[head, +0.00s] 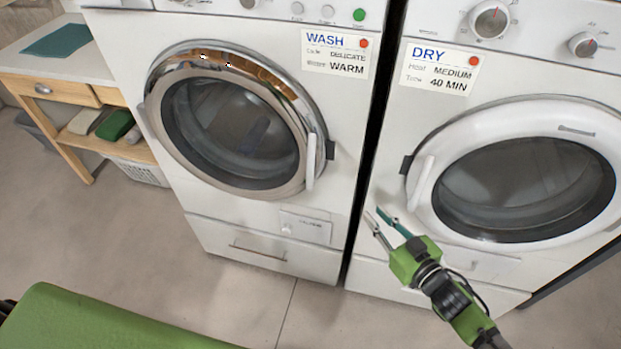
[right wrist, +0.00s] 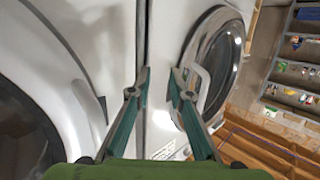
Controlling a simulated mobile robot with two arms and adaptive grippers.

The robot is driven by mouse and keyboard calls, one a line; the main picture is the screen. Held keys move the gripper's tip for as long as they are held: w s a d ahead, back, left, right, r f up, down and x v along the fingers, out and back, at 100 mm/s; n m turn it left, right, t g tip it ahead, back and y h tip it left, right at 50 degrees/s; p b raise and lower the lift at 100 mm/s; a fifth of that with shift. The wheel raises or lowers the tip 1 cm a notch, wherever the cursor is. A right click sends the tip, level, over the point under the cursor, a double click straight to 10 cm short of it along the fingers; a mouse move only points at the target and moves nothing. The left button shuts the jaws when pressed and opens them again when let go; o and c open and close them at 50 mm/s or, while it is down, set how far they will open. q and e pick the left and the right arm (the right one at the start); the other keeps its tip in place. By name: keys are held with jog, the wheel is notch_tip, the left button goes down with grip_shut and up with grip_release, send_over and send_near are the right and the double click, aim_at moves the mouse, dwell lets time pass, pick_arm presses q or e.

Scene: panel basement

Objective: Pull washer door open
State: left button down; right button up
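The washer (head: 200,213) is the white machine labelled WASH, on the left in the head view. Its round chrome-rimmed door (head: 240,135) looks shut, with a white upright handle (head: 311,162) on its right edge. My right gripper (head: 374,212) is open and empty, in front of the dryer's left edge, right of and below the handle. In the right wrist view, its two fingers (right wrist: 158,86) are spread before the seam between the machines. The washer handle (right wrist: 201,86) shows just right of the right finger, apart in depth as far as I can tell. My left gripper is not in view.
The dryer (head: 396,200) labelled DRY stands right of the washer across a narrow dark gap, its white-rimmed door (head: 430,190) shut. A wooden table (head: 85,85) with a basket (head: 137,172) below stands at the left. The floor (head: 110,240) before the washer is clear.

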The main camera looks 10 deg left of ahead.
aim_at(313, 173)
jog(key=s+a+r+n+g+y, duration=0.1)
jog(key=s+a+r+y, duration=0.15)
jog(key=r, duration=0.25)
jog(key=s+a+r+n+g+y, duration=0.1)
jog(key=s+a+r+n+y, duration=0.1)
jog(key=a+r, duration=0.25)
jog(key=x, duration=1.3)
jog(key=shift+w+r, duration=0.15)
jog(key=shift+w, duration=0.05)
grip_shut()
